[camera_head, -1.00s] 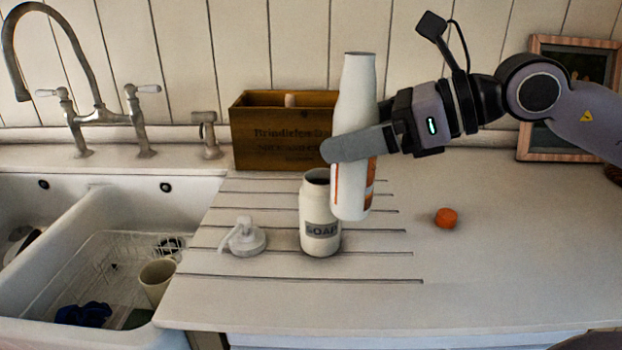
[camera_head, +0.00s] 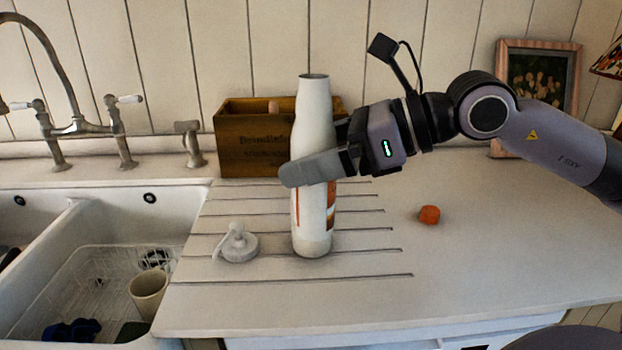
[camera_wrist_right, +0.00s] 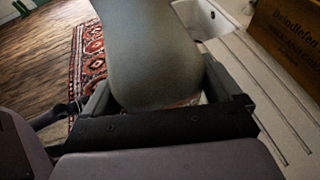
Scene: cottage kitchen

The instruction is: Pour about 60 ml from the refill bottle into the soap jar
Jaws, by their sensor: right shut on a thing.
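My right gripper (camera_head: 318,168) is shut around the middle of the refill bottle (camera_head: 314,115), a tall white bottle with orange marks, held upright with its open mouth up. In the right wrist view the bottle (camera_wrist_right: 155,55) fills the space between the fingers, in shadow. The soap jar is hidden, or nearly so, behind the bottle in the head view; a pale rounded foot below the bottle may be the jar's, but I cannot tell. The white pump top (camera_head: 237,244) lies on the counter to the left. My left gripper is out of view.
An orange cap (camera_head: 429,214) lies on the counter (camera_head: 480,270) at right, with clear room around it. A wooden crate (camera_head: 250,150) stands behind the bottle. The sink (camera_head: 60,225) with rack, mug (camera_head: 148,292) and tap is at left. A picture frame (camera_head: 540,80) leans behind my arm.

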